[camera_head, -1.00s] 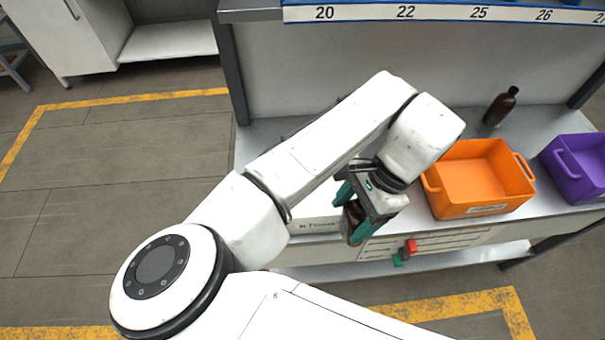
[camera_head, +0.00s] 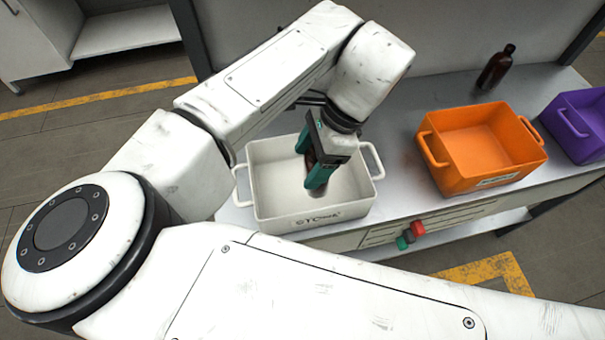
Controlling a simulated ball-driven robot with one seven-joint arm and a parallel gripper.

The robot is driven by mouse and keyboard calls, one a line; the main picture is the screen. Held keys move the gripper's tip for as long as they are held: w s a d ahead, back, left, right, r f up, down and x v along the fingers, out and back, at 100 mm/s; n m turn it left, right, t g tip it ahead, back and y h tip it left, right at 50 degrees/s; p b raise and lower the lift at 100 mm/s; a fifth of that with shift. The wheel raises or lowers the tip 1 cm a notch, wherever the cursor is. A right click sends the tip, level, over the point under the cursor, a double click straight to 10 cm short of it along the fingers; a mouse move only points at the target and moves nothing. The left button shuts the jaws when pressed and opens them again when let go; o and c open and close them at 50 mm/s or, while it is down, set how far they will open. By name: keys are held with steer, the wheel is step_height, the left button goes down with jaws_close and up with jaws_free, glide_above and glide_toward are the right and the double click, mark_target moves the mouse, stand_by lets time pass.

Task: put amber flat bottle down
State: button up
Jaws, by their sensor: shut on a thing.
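My gripper (camera_head: 312,168) has green fingers and is over the white crate (camera_head: 270,216) on the bench, pointing down into it. It is shut on the amber flat bottle (camera_head: 311,158), a dark brown thing of which only a small part shows between the fingers. The rest of the bottle is hidden by the fingers and the gripper body. I cannot tell whether it touches the crate's floor. The visible part of the crate's inside is otherwise empty.
An orange crate (camera_head: 452,178) stands to the right, and a purple crate (camera_head: 570,140) beyond it. Another amber bottle (camera_head: 495,70) stands upright at the back. Red and green buttons (camera_head: 411,236) stick out from the bench front. Bare bench lies between the white and orange crates.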

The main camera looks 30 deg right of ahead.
steer(key=w+f+b, duration=0.1)
steer(key=f+b, duration=0.1)
steer(key=w+f+b, duration=0.1)
steer(key=f+b, duration=0.1)
steer(key=w+f+b, duration=0.1)
steer(key=f+b, duration=0.2)
steer(key=shift+d, duration=0.1)
steer(key=shift+r, duration=0.1)
stand_by(0.4)
steer(key=o, duration=1.1)
steer(key=shift+o, duration=0.2)
steer(key=v, duration=1.2)
steer(key=shift+p, duration=0.4)
